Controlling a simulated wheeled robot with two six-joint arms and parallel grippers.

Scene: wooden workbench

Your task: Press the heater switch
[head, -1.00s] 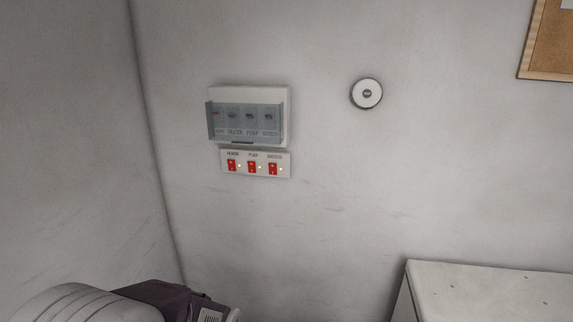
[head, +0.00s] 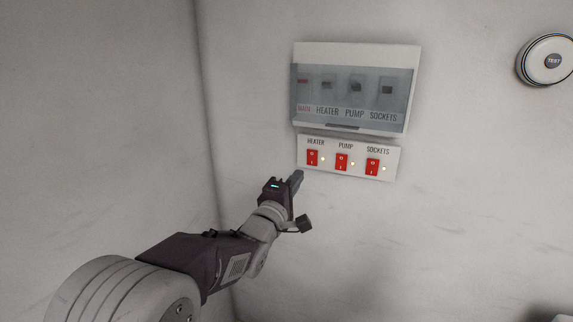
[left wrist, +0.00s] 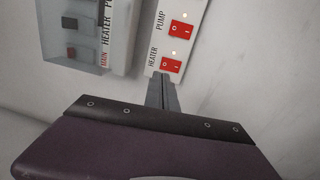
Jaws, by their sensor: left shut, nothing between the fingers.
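The heater switch (head: 312,158) is a red rocker under the label HEATER, the leftmost of three on a white wall plate (head: 392,160). A small light glows beside it. In the left wrist view the heater switch (left wrist: 171,66) shows just beyond my fingertips. My left gripper (head: 298,174) is shut and empty, just below and left of the heater switch in the head view. I cannot tell whether the fingertips touch the plate. In the left wrist view the closed fingers (left wrist: 162,84) point at the switch's lower edge. My right gripper is not in view.
The red pump switch (head: 342,162) and sockets switch (head: 372,167) sit to the right on the same plate. A breaker box (head: 360,55) with a tinted cover is directly above. A round TEST device (head: 532,72) is on the wall at right.

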